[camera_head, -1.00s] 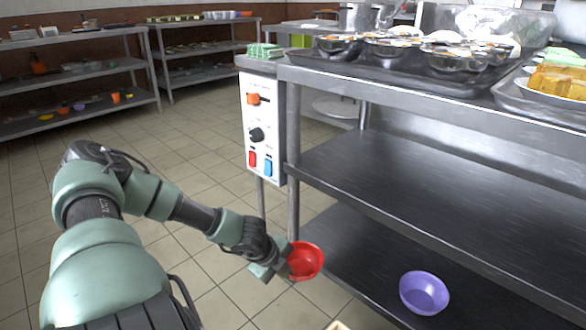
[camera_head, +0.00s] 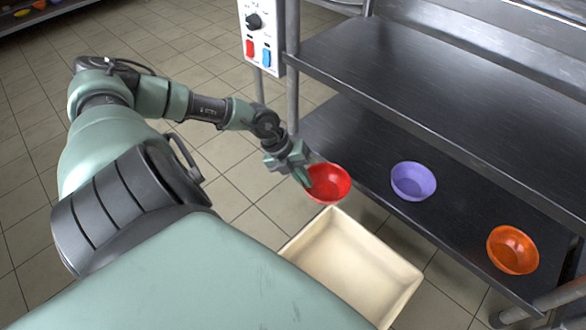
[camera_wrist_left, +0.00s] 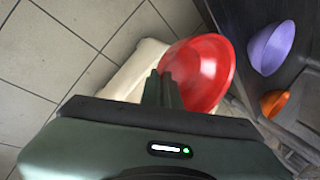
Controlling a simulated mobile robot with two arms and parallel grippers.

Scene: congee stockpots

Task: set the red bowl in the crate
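My left gripper (camera_head: 302,171) is shut on the rim of the red bowl (camera_head: 328,184), at the bowl's left side. The bowl is held in the air in front of the lower shelf, above and just behind the far corner of the cream crate (camera_head: 384,252). In the left wrist view the red bowl (camera_wrist_left: 203,72) is at the fingertips (camera_wrist_left: 165,85), and the crate (camera_wrist_left: 135,72) shows partly behind the fingers. The crate looks empty in the part I see. My right gripper is not in view.
A purple bowl (camera_head: 413,181) and an orange bowl (camera_head: 512,250) sit on the dark lower shelf (camera_head: 455,215). The metal table's leg (camera_head: 292,65) and a control box (camera_head: 262,38) stand behind the arm. Tiled floor is open at the left.

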